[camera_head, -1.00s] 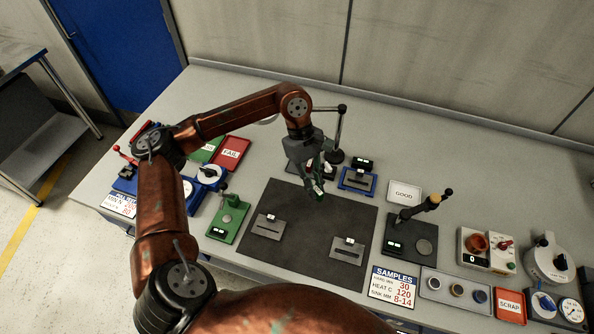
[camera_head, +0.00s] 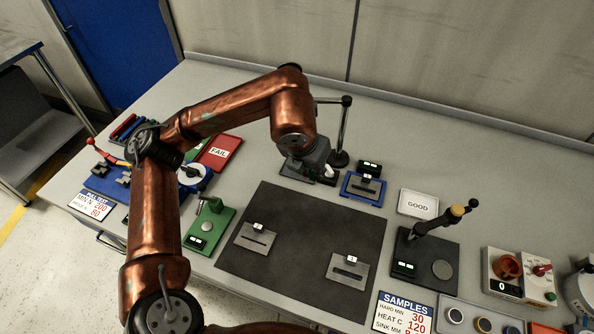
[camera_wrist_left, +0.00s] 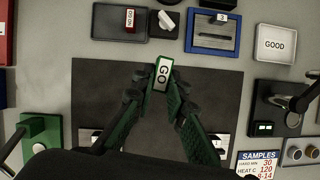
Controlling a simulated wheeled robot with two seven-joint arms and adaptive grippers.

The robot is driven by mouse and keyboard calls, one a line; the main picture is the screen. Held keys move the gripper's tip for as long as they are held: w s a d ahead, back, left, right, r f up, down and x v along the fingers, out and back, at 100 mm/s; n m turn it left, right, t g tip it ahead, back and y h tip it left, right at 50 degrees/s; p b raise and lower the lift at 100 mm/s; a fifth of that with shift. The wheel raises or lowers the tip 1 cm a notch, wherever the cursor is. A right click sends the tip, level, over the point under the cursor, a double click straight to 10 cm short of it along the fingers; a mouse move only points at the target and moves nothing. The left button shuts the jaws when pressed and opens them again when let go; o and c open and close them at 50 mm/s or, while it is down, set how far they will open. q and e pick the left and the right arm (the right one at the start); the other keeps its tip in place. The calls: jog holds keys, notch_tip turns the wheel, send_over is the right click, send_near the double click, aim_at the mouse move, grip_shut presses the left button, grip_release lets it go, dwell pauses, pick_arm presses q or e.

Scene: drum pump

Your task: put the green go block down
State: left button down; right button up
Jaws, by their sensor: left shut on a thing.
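The green go block (camera_wrist_left: 160,74) has a white label reading GO and sits between the fingertips of my left gripper (camera_wrist_left: 157,88) in the left wrist view. My left gripper is shut on it. The block is over the far edge of the dark mat (camera_wrist_left: 95,85), just short of a dark tray (camera_wrist_left: 104,32). In the head view my left gripper (camera_head: 318,174) is near that tray, behind the mat; the wrist hides most of the fingers and I cannot make out the block. A red no-go block (camera_wrist_left: 130,19) lies in the tray. My right gripper is not in view.
A white knob-like piece (camera_wrist_left: 166,21) is at the tray's right. A blue-framed fixture (camera_head: 364,189) stands right of it, then a white GOOD tray (camera_head: 418,204). Two grey slotted plates (camera_head: 256,238) (camera_head: 347,272) lie on the mat. A dark post (camera_head: 343,130) stands behind the gripper.

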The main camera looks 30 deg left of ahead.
pick_arm(q)
jog(key=shift+w+a+f+n+y+b, duration=0.15)
jog(key=shift+w+n+y+b, duration=0.15)
jog(key=shift+n, duration=0.5)
jog(key=w+a+f+b, duration=0.1)
jog(key=w+a+f, duration=0.1)
jog(key=a+f, duration=0.1)
jog(key=w+a+f+b, duration=0.2)
jog(key=a+f, duration=0.1)
jog(key=a, duration=0.1)
jog(key=w+a+f+b, duration=0.2)
jog(key=a+f, duration=0.1)
jog(key=a, duration=0.1)
jog(key=shift+w+a+f, duration=0.1)
jog(key=shift+w+a, duration=0.2)
jog(key=shift+a, duration=0.05)
jog(key=shift+w+a+f, duration=0.1)
jog(key=shift+a+f, duration=0.1)
jog(key=shift+f, duration=0.15)
notch_tip(320, 180, down, 3)
jog(key=shift+b, duration=1.05)
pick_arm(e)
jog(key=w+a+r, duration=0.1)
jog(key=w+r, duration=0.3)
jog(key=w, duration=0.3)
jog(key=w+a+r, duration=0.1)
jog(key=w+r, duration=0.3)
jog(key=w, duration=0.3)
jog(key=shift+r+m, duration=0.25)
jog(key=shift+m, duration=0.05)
